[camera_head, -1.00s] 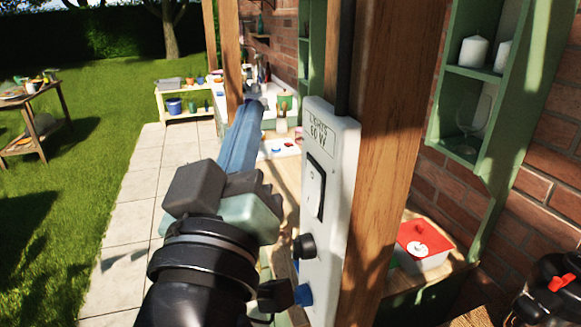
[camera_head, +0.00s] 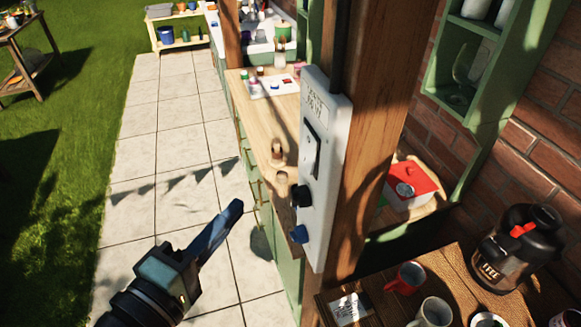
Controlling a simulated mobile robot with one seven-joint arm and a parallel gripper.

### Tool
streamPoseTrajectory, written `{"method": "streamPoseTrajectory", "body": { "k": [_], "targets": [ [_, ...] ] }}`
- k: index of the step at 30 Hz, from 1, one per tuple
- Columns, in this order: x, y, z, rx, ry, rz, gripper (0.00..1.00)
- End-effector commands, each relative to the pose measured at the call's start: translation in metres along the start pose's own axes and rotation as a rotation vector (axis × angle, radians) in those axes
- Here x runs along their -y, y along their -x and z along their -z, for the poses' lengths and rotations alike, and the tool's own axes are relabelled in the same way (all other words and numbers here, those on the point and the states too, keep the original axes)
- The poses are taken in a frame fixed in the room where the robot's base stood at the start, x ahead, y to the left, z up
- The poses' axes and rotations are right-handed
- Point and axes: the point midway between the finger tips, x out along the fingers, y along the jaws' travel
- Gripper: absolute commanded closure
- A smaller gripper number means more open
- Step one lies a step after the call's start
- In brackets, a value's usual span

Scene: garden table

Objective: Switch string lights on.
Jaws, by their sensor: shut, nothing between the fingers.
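The white switch box (camera_head: 327,216) is fixed to the wooden post (camera_head: 383,110), and its upper label is too blurred to read fully now. A black rocker switch (camera_head: 312,150) sits in its upper half. A black knob (camera_head: 301,195) and a blue knob (camera_head: 299,234) stick out lower down. My gripper (camera_head: 236,208) is shut and empty, left of the box and apart from it, over the paving. Its fingers point up and to the right. No string lights can be made out.
A wooden counter (camera_head: 262,113) runs behind the box. The paving (camera_head: 150,130) at left is clear.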

Motion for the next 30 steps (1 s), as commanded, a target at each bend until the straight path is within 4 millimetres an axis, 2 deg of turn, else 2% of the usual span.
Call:
{"method": "streamPoseTrajectory", "body": {
  "k": [5,16,22,30],
  "targets": [
    [-0.004,-0.025,-0.001,0.005,0.0,0.0,1.0],
    [-0.005,-0.102,-0.003,0.005,-0.001,0.001,1.0],
    [-0.003,-0.119,-0.023,0.003,-0.002,0.002,1.0],
    [-0.001,-0.126,-0.029,0.0,-0.003,0.0,1.0]
  ]
}}
